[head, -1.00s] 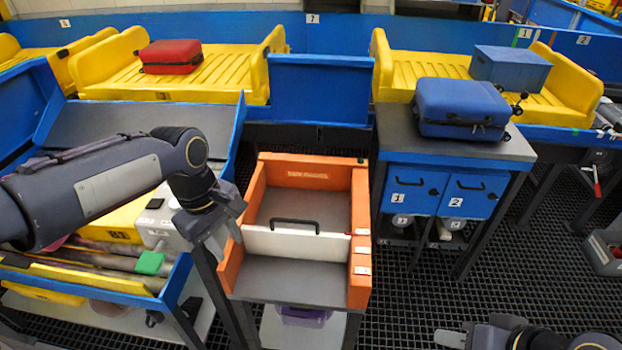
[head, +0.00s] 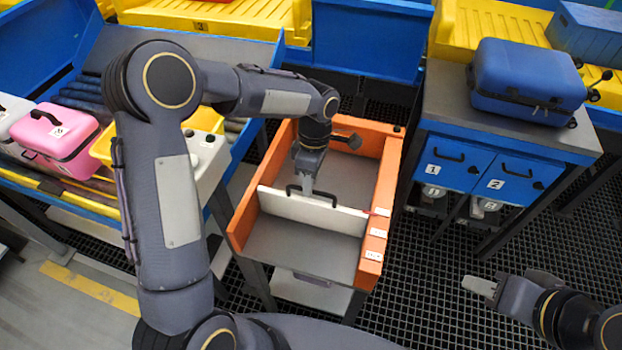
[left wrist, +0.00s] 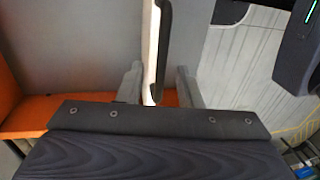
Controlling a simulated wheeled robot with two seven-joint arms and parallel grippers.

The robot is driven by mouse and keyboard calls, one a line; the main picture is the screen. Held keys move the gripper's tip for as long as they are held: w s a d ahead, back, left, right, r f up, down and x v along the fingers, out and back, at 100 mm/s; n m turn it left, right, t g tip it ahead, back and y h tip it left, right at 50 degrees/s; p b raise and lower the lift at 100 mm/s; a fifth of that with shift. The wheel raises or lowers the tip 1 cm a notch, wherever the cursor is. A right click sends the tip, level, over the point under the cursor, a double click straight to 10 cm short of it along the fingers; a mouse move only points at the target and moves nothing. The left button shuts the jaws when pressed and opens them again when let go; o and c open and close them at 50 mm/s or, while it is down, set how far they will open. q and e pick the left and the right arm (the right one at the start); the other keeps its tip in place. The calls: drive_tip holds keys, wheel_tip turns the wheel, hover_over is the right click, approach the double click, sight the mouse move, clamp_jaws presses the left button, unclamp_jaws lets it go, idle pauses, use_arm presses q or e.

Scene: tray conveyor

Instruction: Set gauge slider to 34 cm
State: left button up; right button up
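The gauge slider is a white panel (head: 335,218) with a black handle (head: 322,196), set across the orange frame (head: 381,215). My left gripper (head: 304,186) is over the slider at the handle's left part. In the left wrist view, its two fingers (left wrist: 160,85) stand apart, one on each side of the black handle (left wrist: 163,35), with gaps visible. White labels (head: 374,255) sit on the frame's right rail, with a red mark (head: 379,211) near the slider's end; their figures are too small to read. My right gripper (head: 481,287) is at lower right, away from the frame; its opening is unclear.
A conveyor with a pink case (head: 62,138) is left of the frame. A blue cabinet (head: 480,172) carrying a blue suitcase (head: 527,82) stands to the right. Yellow trays (head: 497,38) are at the back. Open grid floor (head: 420,290) lies between frame and right gripper.

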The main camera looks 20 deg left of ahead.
use_arm(q)
drive_tip(key=shift+s+f, duration=0.1)
drive_tip(key=shift+f, duration=0.3)
clamp_jaws()
drive_tip(key=shift+s, duration=0.1)
